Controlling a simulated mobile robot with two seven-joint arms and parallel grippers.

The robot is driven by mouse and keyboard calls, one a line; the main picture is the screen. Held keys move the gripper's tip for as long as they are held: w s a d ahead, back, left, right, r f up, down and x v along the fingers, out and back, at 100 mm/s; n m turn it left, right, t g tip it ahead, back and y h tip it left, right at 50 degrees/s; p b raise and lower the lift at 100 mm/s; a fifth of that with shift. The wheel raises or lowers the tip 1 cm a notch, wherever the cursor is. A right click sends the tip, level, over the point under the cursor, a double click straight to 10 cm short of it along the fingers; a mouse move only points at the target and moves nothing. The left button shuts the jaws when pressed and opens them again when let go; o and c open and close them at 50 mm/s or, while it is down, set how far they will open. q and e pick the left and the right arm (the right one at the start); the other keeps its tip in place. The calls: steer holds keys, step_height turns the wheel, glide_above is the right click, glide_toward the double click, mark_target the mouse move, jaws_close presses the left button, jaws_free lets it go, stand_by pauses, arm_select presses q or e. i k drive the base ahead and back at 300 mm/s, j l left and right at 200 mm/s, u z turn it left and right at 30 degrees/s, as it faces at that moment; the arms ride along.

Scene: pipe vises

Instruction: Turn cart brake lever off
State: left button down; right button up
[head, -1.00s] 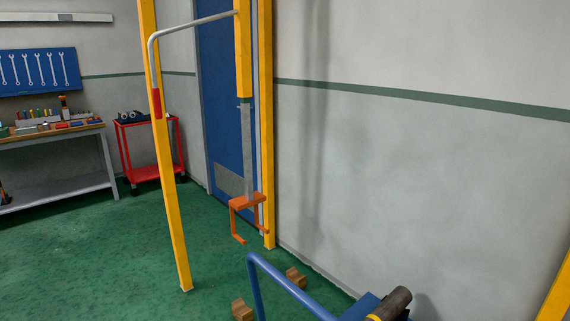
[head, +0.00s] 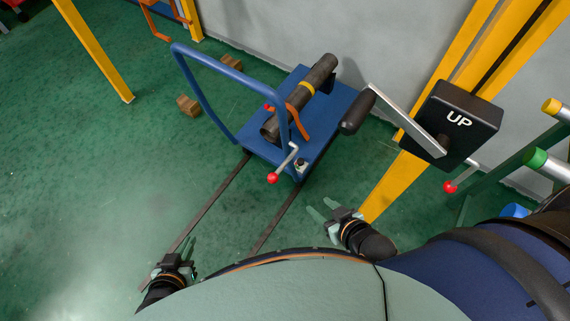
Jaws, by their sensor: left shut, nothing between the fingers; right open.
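The blue cart (head: 252,137) stands on the floor rails at the upper middle, with a dark pipe (head: 318,78) lying on it. A silver lever (head: 284,164) with a red ball knob (head: 272,178) sits at the cart's near end, its knob hanging low to the left. I take it for the brake lever. My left gripper (head: 188,244) is shut and empty at the lower left, well apart from the cart. My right gripper (head: 314,212) is open and empty, below and right of the knob in the picture, not touching it.
A black box marked UP (head: 458,118) with a crank handle (head: 357,110) stands right of the cart on a yellow post. Another red-knobbed lever (head: 450,187) is below it. Wooden blocks (head: 188,106) lie left of the cart.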

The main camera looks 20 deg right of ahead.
mark_target(273, 177)
steer(key=k+l+u, duration=0.1)
steer(key=k+l, duration=0.5)
steer(key=k, duration=0.35)
steer(key=k+l+u, duration=0.15)
steer(key=k+l, duration=0.2)
steer(key=k+l+u, duration=0.1)
steer(key=k, duration=0.5)
steer(key=l, duration=0.1)
